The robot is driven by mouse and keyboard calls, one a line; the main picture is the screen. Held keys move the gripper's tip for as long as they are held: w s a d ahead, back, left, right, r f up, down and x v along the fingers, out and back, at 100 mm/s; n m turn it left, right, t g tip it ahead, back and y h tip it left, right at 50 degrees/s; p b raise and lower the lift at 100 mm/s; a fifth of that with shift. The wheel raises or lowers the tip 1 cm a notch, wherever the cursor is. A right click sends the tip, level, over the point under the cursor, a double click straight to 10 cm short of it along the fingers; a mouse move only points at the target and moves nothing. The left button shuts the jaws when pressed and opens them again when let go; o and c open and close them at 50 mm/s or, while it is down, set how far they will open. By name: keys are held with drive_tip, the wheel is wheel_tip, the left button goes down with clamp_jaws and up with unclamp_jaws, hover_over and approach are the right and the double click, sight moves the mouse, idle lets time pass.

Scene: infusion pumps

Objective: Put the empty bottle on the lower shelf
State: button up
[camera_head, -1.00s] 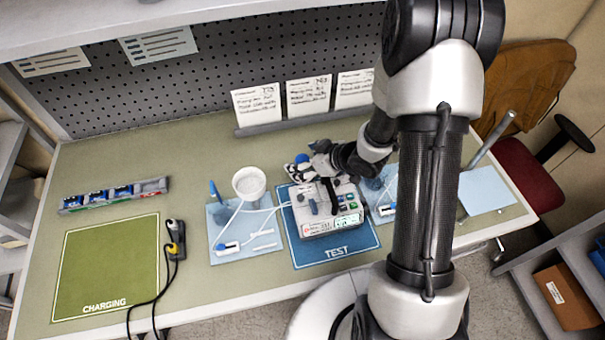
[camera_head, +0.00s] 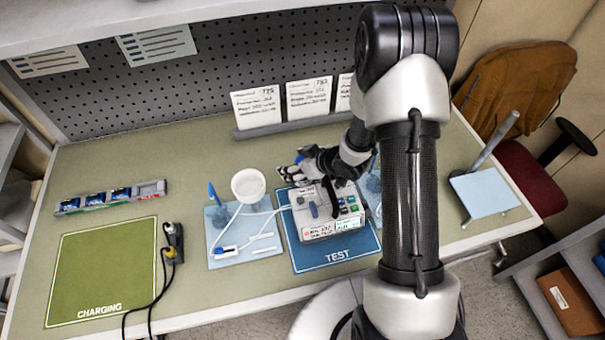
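My gripper (camera_head: 291,174) is at the back edge of the pump on the blue TEST mat (camera_head: 350,252), pointing left. It is small and dark here, and I cannot tell whether its fingers are open or shut, or hold anything. A small blue spot shows at the fingers; I cannot tell what it belongs to. I cannot clearly make out an empty bottle. A grey shelf unit (camera_head: 527,283) stands at the lower right, with a brown box (camera_head: 568,300) on it. I cannot tell whether this is the lower shelf.
The infusion pump (camera_head: 318,231) stands on the TEST mat. A white cup (camera_head: 248,184) with tubing stands by a light-blue pad (camera_head: 225,258). The green CHARGING mat (camera_head: 100,270) is empty, with plugs (camera_head: 172,240) beside it. A chair (camera_head: 525,180) is at the right.

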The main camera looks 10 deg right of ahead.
drive_tip(key=c, duration=0.8)
drive_tip(key=shift+c, duration=0.6)
drive_tip(key=shift+r, duration=0.1)
wheel_tip(320, 180, up, 20)
drive_tip(key=p, duration=0.8)
